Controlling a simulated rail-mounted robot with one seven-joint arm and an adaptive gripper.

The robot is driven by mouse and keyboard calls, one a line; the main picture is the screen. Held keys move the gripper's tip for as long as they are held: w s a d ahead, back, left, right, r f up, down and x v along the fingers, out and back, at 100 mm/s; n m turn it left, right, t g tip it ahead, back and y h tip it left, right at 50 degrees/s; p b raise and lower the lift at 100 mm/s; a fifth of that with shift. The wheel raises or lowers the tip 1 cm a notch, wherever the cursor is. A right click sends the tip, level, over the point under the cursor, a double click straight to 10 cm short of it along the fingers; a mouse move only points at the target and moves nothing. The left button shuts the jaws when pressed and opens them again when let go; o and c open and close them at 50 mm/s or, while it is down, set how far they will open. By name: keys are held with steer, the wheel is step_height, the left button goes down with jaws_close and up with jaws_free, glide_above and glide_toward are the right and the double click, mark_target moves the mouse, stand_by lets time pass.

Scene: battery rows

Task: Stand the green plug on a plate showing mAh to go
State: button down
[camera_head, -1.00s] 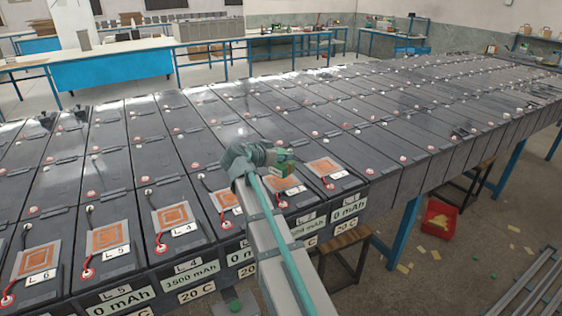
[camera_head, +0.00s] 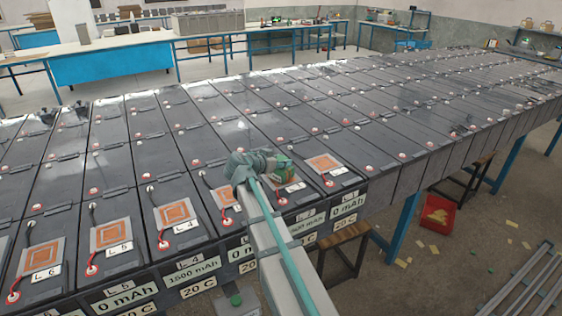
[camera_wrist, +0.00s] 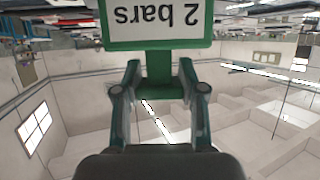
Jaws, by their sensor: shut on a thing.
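My gripper (camera_head: 262,168) is shut on the green plug (camera_head: 284,170), over the batteries near the L 3 and L 1 plates. In the wrist view my gripper (camera_wrist: 158,88) grips its green stem, and its label reads "2 bars" upside down. Copper-patterned plates lie on the front batteries: L 6 (camera_head: 40,258), L 5 (camera_head: 110,236), L 4 (camera_head: 175,213), one partly covered (camera_head: 226,197) and the far right one (camera_head: 323,163). The plate behind the plug is mostly hidden.
Red cables and terminals stand beside the plates. Battery rows fill the table behind. A red bin (camera_head: 438,213) and a wooden stool (camera_head: 344,238) stand on the floor at right. My arm covers part of the front labels.

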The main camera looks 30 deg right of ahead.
steer(key=shift+f, duration=0.15)
steer(key=c, duration=0.7)
jaws_free()
steer(key=shift+o, duration=0.2)
steer(key=shift+r, duration=0.2)
steer(key=shift+s+a, duration=0.1)
steer(key=shift+a, duration=0.05)
steer(key=b+v, duration=0.2)
steer(key=v, duration=0.9)
steer(key=shift+a+r+b, duration=0.25)
steer(key=shift+b, duration=0.15)
steer(key=shift+s, duration=0.1)
